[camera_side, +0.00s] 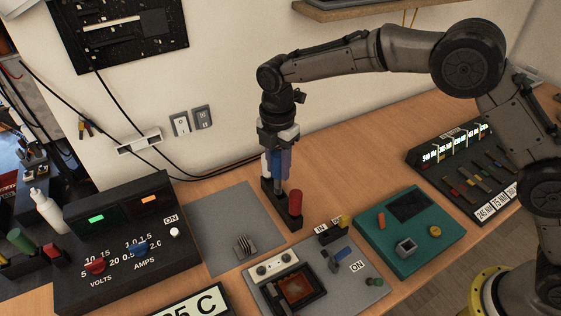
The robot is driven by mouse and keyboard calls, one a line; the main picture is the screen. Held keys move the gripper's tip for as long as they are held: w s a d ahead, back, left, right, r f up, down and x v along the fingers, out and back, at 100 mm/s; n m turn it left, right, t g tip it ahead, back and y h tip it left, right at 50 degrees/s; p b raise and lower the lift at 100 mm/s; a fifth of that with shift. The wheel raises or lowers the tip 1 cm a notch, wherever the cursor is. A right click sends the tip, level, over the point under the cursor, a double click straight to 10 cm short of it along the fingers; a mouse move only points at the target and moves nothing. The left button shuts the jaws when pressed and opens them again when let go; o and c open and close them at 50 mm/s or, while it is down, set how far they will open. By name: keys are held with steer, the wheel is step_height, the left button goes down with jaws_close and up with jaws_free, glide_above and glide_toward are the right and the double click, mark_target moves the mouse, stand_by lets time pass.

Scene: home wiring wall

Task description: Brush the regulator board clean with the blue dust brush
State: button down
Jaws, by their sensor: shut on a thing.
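My gripper (275,168) points down over a black holder (296,222) near the middle of the side view. It is shut on a blue upright thing (285,162), which looks like the blue dust brush. The brush's lower end is at the holder's back part; I cannot tell whether it is still inside. A brownish board (296,288) lies in a dark frame on a light grey fixture at the bottom centre; it may be the regulator board, but no label shows this. Dust on it is too small to tell.
A red-topped tool (296,202) stands in the holder's front part. A grey mat (225,215) with a small finned part (245,246) lies to the left. A black VOLTS/AMPS box (115,235) is farther left. A teal device (443,250) and a black lit panel (455,150) are right.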

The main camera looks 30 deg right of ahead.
steer(key=s+a, duration=0.3)
steer(key=s, duration=0.7)
steer(key=s+a, duration=0.3)
steer(key=s, duration=0.6)
steer(key=shift+s+a+f, duration=0.25)
steer(key=shift+s+f, duration=0.1)
steer(key=shift+f, duration=0.1)
steer(key=shift+f, duration=3)
steer(key=shift+f, duration=0.45)
steer(key=shift+d, duration=0.2)
steer(key=shift+d+r, duration=0.1)
steer(key=shift+d, duration=0.15)
steer(key=shift+a, duration=0.2)
